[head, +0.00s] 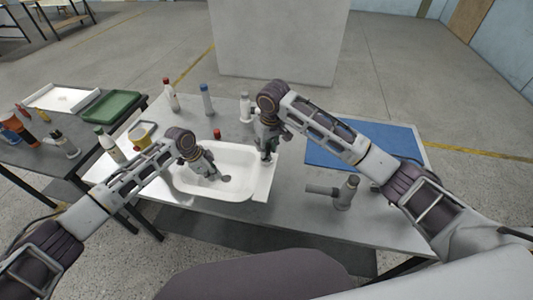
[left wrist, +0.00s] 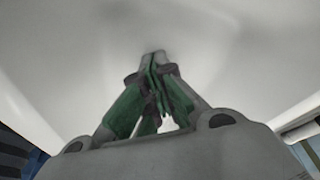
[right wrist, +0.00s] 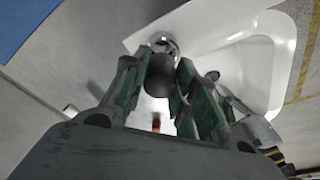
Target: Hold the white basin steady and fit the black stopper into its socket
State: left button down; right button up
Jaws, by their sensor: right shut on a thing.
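The white basin (head: 240,188) lies on the grey table, and its inside fills the left wrist view (left wrist: 230,60). My left gripper (head: 222,178) is inside the basin, fingers together with nothing seen between them (left wrist: 155,62), low over its floor; contact is unclear. My right gripper (head: 267,155) is over the basin's right ledge. It is shut on the black stopper (right wrist: 159,76), a dark cylinder between the green-padded fingers. The round metal socket (right wrist: 164,43) in the ledge shows just beyond the stopper and is partly covered by it. Whether they touch is unclear.
Several bottles (head: 207,98) stand along the table's back. A yellow-labelled tub (head: 143,133) stands left of the basin. A blue mat (head: 335,150) and a grey pipe fitting (head: 345,192) lie to the right. A side table holds a green tray (head: 110,105).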

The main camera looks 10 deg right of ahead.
pick_arm(q)
jog(key=shift+s+f, duration=0.1)
jog(key=shift+f, duration=0.05)
pick_arm(e)
jog(key=shift+f, duration=1.95)
jog(key=o, duration=1)
pick_arm(q)
jog(key=shift+a, duration=0.1)
pick_arm(e)
notch_tip(320, 180, up, 12)
jog(key=s, duration=0.1)
jog(key=shift+s+d, duration=0.35)
jog(key=shift+d, duration=0.05)
jog(key=shift+r, duration=0.1)
